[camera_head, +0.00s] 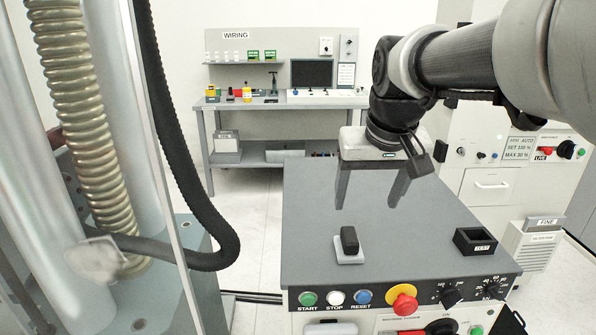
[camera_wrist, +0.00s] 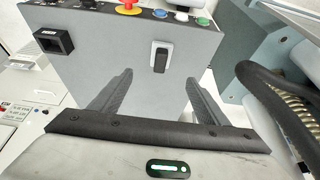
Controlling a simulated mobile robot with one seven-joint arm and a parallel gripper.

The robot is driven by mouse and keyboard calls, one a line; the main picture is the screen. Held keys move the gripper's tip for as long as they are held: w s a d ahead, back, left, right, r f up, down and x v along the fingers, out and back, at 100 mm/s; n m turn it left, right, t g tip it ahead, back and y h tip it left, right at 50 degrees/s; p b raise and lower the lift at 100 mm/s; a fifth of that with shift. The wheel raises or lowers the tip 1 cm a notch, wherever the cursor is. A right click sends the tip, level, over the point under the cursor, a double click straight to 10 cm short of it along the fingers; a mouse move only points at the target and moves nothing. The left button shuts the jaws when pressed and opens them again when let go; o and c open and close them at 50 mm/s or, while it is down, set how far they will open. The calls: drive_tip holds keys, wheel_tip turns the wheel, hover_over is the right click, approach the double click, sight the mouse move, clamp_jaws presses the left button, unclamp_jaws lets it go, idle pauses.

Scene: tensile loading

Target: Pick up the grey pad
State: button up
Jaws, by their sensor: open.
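A small dark grey pad (camera_head: 349,240) stands on a pale flat plate (camera_head: 350,258) on the grey cabinet top (camera_head: 440,225). It looks like the grey pad of the task. In the wrist view the pad (camera_wrist: 161,58) shows on its pale plate beyond my fingertips, roughly centred between them. My gripper (camera_head: 366,206) is open and empty, its two fingers pointing down over the rear part of the cabinet top. It is behind the pad and apart from it. The fingers also show in the wrist view (camera_wrist: 160,76).
A black open box marked TEST (camera_head: 475,242) sits at the right of the cabinet top. Buttons and a yellow-red stop knob (camera_head: 402,298) line the front panel. A black hose (camera_head: 180,170) and clear panel stand to the left. A wiring bench (camera_head: 280,103) is behind.

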sight(350, 236)
drive_tip(key=x, duration=0.4)
drive_tip(key=w+b+x, duration=0.1)
drive_tip(key=x, duration=0.8)
drive_tip(key=shift+w+d+r, duration=0.1)
drive_tip(key=shift+w+r, duration=0.15)
drive_tip(key=shift+w, duration=0.15)
drive_tip(key=shift+s+a+b+x, duration=0.1)
drive_tip(key=shift+b+x, duration=0.2)
drive_tip(key=shift+x, duration=1.15)
drive_tip(key=shift+s+a+b+x, duration=0.15)
drive_tip(key=shift+b+x, duration=0.15)
drive_tip(key=shift+x, duration=1.2)
drive_tip(key=shift+f, duration=0.1)
drive_tip(key=shift+c, duration=0.2)
drive_tip(key=c, duration=1.1)
